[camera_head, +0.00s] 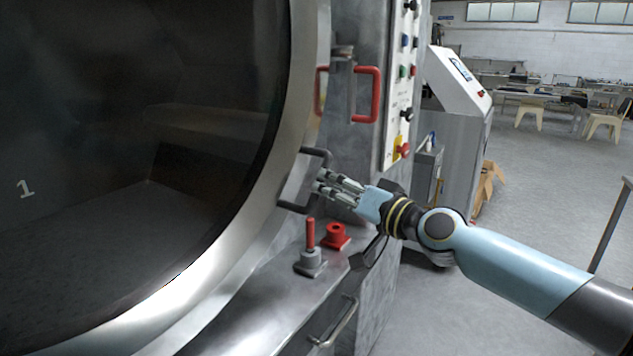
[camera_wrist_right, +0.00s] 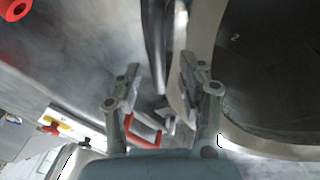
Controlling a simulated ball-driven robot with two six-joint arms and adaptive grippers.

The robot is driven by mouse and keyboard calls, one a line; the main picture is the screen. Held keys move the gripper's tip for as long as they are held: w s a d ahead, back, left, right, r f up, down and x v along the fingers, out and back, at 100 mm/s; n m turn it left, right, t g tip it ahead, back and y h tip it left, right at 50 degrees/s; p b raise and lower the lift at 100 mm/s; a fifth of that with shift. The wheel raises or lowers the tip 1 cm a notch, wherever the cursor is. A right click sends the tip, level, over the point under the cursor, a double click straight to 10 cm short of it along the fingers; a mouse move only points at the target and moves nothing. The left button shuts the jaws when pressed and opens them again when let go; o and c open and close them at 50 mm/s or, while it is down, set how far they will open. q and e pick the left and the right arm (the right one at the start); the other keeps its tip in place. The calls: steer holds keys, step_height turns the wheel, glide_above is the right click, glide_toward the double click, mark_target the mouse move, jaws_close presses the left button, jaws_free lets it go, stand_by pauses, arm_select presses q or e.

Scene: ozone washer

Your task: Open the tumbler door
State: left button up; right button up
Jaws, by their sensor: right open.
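The tumbler door (camera_head: 150,130) is a large round door with dark glass and a broad steel rim, filling the left of the head view. It looks shut against the machine. A dark bar handle (camera_head: 293,207) sits on the rim's right side. My right gripper (camera_head: 319,180) is open, with its fingertips at the handle. In the right wrist view, the dark handle bar (camera_wrist_right: 154,45) shows between and beyond the two fingers of the gripper (camera_wrist_right: 158,70); I cannot tell if they touch it. My left gripper is not in view.
Red handles (camera_head: 367,95) flank a latch above the door handle. A button panel (camera_head: 400,90) is above right. Open floor (camera_head: 540,200) lies right.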

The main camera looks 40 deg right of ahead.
steer(key=shift+w+a, duration=0.2)
steer(key=shift+w, duration=2.05)
jaws_close()
steer(key=shift+f, duration=0.1)
